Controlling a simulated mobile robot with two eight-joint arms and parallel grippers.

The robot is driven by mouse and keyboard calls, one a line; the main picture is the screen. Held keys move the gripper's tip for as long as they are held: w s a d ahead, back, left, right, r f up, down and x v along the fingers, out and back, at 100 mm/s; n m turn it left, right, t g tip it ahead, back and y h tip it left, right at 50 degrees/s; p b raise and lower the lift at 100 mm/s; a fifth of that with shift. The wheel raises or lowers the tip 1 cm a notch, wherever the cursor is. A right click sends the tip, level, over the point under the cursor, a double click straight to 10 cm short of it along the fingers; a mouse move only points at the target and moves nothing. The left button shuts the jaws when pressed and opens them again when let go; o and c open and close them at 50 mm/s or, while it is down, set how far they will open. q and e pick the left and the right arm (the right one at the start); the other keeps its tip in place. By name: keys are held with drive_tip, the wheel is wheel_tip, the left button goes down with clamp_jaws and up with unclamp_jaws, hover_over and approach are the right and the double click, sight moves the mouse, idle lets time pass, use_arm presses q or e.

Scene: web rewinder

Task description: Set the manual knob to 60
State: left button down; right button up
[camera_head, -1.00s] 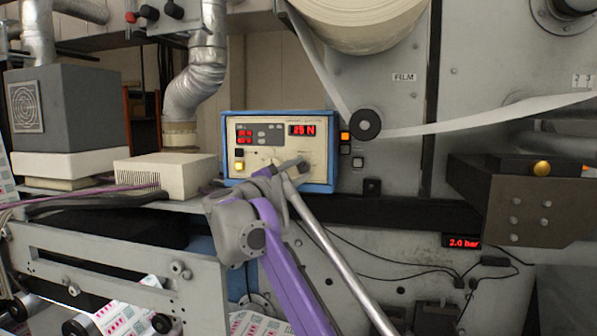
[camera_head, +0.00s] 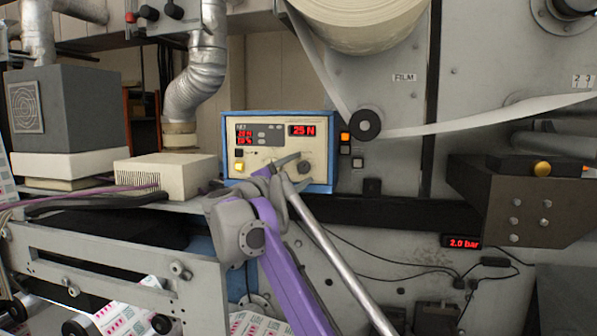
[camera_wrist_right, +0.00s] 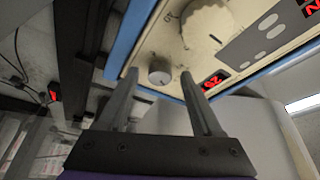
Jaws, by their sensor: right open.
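The control box (camera_head: 330,150) has a blue frame and a beige panel, with a red display reading 25 N (camera_head: 302,130) and smaller red readouts at left. A small grey knob (camera_head: 305,168) sits at the panel's lower right; it also shows in the right wrist view (camera_wrist_right: 160,71). A large pale knob (camera_wrist_right: 205,22) is beside it, mostly hidden by my gripper in the head view. My right gripper (camera_head: 292,167) is open at the panel. In the wrist view its fingertips (camera_wrist_right: 158,80) appear either side of the small knob; contact cannot be told.
A yellow button (camera_head: 239,168) is at the panel's lower left. A beige vented box (camera_head: 165,173) stands left of the control box. An orange lit button (camera_head: 345,137) is right of it. A dark bracket (camera_head: 520,205) juts out at right.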

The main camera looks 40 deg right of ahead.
use_arm(q)
drive_tip(key=shift+s+f+b, duration=0.4)
drive_tip(key=shift+f, duration=0.2)
drive_tip(key=shift+s+f+b, duration=0.35)
drive_tip(key=shift+f, duration=0.25)
use_arm(e)
drive_tip(key=v, duration=1)
drive_tip(key=shift+a, duration=0.35)
use_arm(q)
drive_tip(key=shift+s, duration=0.15)
use_arm(e)
drive_tip(key=shift+s+f, duration=0.15)
